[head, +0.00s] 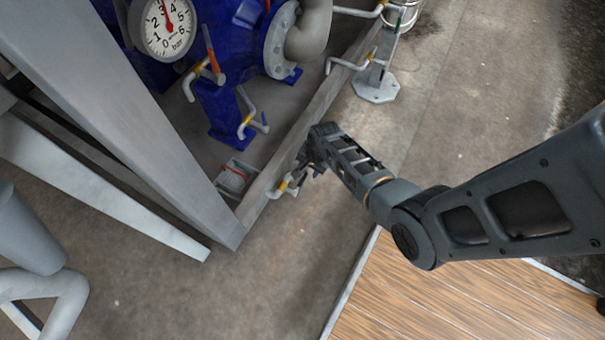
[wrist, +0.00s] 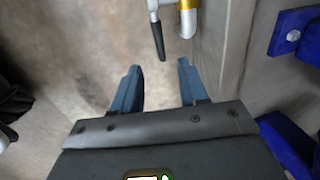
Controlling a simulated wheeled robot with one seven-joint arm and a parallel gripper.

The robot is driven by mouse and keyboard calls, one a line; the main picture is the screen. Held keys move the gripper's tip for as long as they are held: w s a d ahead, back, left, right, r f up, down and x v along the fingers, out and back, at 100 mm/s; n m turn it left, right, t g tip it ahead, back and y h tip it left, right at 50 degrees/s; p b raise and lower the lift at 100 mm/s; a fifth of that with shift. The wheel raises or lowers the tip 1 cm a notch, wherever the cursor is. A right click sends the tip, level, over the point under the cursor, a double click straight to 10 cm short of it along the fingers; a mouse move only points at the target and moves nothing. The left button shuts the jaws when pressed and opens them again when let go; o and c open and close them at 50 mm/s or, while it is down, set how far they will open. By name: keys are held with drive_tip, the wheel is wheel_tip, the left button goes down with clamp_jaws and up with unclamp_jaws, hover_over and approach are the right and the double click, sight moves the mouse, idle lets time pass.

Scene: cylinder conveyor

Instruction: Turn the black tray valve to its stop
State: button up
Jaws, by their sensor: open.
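The tray valve shows at the top of the wrist view: a lever with a black handle (wrist: 158,40) beside a brass-coloured body (wrist: 187,18) on a pale pipe. In the head view its yellow-brass part (head: 283,187) sits on a bent pipe at the tray's outer wall. My gripper (wrist: 159,66) is open and empty. Its two blue-grey fingers stand apart, and the handle's end lies just ahead of the gap in the picture. I cannot tell the depth between them. In the head view my gripper (head: 306,168) is close to the valve and partly hides the handle.
The grey tray wall (head: 318,105) runs along the machine. Other valves show inside it, including an orange-handled one (head: 210,55). A pressure gauge (head: 168,25) is at the top left. A grey slanted beam (head: 130,110) stands left of my gripper. The concrete floor (head: 455,135) is open on the right.

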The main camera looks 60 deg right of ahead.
sight(304, 178)
drive_tip(key=f+b, duration=0.2)
drive_tip(key=f, duration=0.1)
drive_tip(key=w+f+b, duration=0.1)
drive_tip(key=f+b, duration=0.2)
drive_tip(key=f, duration=0.1)
drive_tip(key=shift+w+f, duration=0.2)
drive_tip(key=shift+f, duration=0.05)
drive_tip(key=shift+c, duration=0.2)
clamp_jaws()
